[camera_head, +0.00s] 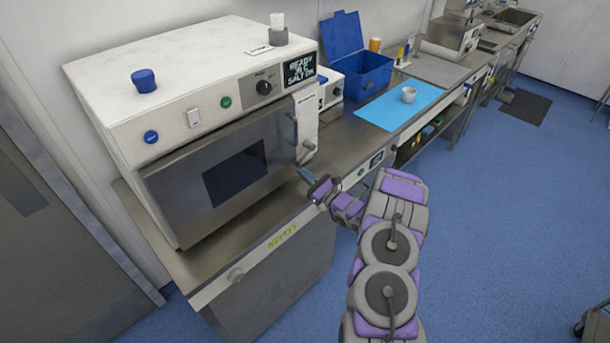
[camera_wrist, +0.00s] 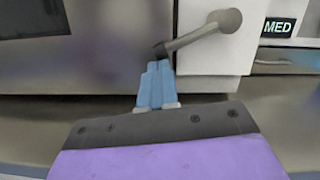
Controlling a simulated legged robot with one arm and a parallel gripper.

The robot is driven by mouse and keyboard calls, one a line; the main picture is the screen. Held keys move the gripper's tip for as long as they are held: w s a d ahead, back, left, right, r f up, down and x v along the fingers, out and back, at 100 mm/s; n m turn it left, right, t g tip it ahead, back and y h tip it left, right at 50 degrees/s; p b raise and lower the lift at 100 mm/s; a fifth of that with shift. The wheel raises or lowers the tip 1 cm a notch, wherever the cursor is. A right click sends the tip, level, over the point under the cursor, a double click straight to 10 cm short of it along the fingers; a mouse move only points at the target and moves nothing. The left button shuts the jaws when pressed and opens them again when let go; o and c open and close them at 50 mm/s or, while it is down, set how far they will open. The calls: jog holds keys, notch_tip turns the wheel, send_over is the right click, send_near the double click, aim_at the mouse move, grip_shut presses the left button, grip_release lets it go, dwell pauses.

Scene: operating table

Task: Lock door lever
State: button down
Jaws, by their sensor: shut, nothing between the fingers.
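A metal door lever (camera_head: 304,150) is on the right front edge of the white machine (camera_head: 128,118), beside its steel door (camera_head: 182,200). In the wrist view the lever (camera_wrist: 200,35) slopes from a round knob at upper right down to a dark tip at lower left. The steel door (camera_wrist: 110,55) looks closed, flush with the panel. My gripper (camera_head: 304,174) is just below the lever in the head view. In the wrist view its blue fingers (camera_wrist: 157,80) are together, with their tips at the lever's dark lower end. I cannot tell whether they touch it.
The steel counter (camera_head: 345,135) runs back to the right. It carries a blue open box (camera_head: 358,72), a blue mat (camera_head: 385,112) and a white cup (camera_head: 408,94). A blue cap (camera_head: 144,81) sits on the machine.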

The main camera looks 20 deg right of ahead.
jog(key=shift+s+a+r+m+h, duration=0.1)
jog(key=shift+a+r+m+h, duration=0.3)
jog(key=shift+m, duration=0.45)
jog(key=shift+s+a+r+m+h, duration=0.1)
jog(key=shift+a+r+m, duration=0.1)
jog(key=shift+r+m, duration=0.55)
jog(key=shift+f, duration=0.2)
